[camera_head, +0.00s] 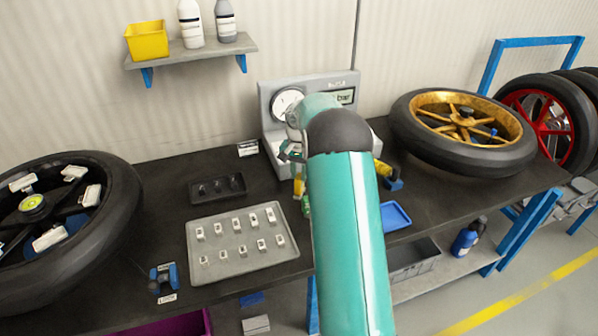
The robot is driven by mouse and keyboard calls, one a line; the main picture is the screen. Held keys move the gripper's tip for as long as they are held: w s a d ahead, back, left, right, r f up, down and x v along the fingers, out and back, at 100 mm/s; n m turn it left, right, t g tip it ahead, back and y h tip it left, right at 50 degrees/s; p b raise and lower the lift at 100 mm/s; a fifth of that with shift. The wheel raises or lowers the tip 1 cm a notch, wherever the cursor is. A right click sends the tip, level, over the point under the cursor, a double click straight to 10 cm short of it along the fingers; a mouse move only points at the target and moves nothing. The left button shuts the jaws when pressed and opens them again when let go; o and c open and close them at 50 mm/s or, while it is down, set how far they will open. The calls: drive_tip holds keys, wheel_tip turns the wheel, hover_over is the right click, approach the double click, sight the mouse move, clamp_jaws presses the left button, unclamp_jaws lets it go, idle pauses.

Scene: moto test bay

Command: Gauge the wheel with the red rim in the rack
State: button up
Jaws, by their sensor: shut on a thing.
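The wheel with the red rim (552,124) stands upright in the rack at the far right, its black tyre partly behind the gold-rimmed wheel. My gripper (291,156) is over the back middle of the bench, in front of the grey gauge station (268,104). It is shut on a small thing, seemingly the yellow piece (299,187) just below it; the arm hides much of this. The station has a round dial (287,104) and a small display marked "bar" (345,97). My arm covers the station's middle.
A gold-rimmed wheel (470,118) lies on the bench (158,185) at right, another wheel (118,215) at left. A grey tray (235,266) of small white pieces, a black holder (217,189) and a blue tray (395,216) lie between. A shelf (190,52) hangs above.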

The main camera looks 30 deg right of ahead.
drive_tip(key=o, duration=1)
drive_tip(key=shift+r, duration=0.1)
wheel_tip(320, 180, up, 14)
drive_tip(key=shift+f, duration=0.2)
drive_tip(key=shift+a+r, duration=0.1)
